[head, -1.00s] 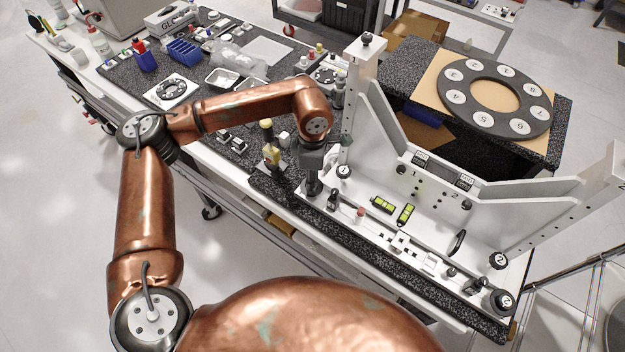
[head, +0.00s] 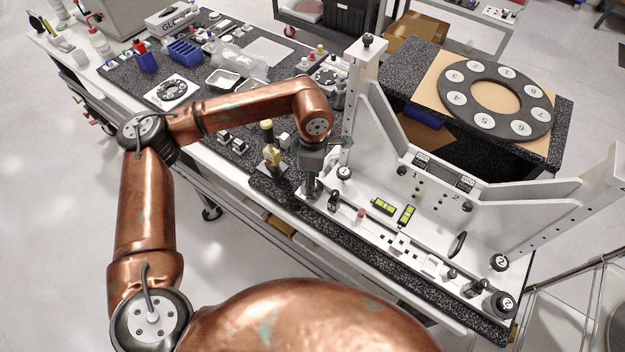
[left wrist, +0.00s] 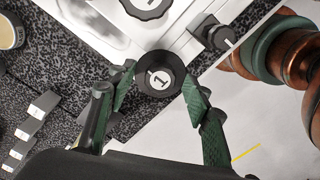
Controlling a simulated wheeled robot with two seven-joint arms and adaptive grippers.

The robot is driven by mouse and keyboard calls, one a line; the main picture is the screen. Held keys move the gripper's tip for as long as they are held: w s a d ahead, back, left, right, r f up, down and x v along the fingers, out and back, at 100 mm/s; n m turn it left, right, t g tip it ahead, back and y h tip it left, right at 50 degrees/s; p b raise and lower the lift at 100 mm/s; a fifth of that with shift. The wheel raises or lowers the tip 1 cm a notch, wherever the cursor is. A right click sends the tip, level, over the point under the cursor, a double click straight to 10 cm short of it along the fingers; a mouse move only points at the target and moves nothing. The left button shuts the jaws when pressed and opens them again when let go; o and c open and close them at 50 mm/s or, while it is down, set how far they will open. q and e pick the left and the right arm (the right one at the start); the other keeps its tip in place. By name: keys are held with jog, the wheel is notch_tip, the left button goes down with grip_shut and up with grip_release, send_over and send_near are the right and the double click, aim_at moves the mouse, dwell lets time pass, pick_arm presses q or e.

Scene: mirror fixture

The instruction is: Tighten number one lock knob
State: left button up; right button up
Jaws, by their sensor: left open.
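The black lock knob with a white "1" label (left wrist: 158,77) sits at the corner of the white fixture (head: 385,240) in the left wrist view. My left gripper (left wrist: 157,84) is open, with one green-padded finger on each side of this knob. A gap shows between the knob and the right finger; contact on the left side is unclear. In the head view my left gripper (head: 311,184) points down at the fixture's near left corner and mostly hides that knob. A second knob marked 1 (head: 344,173) stands just right of the gripper. My right gripper is not in view.
Two knobs marked 2, an upper one (head: 499,262) and a lower one (head: 503,302), are at the fixture's right end. The fixture's tall upright (head: 362,95) stands close behind my gripper. A yellow-topped item (head: 272,158) stands left of it. Green levels (head: 383,206) lie on the fixture.

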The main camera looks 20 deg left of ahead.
pick_arm(q)
notch_tip(320, 180, up, 12)
dwell(0.6)
dwell(0.4)
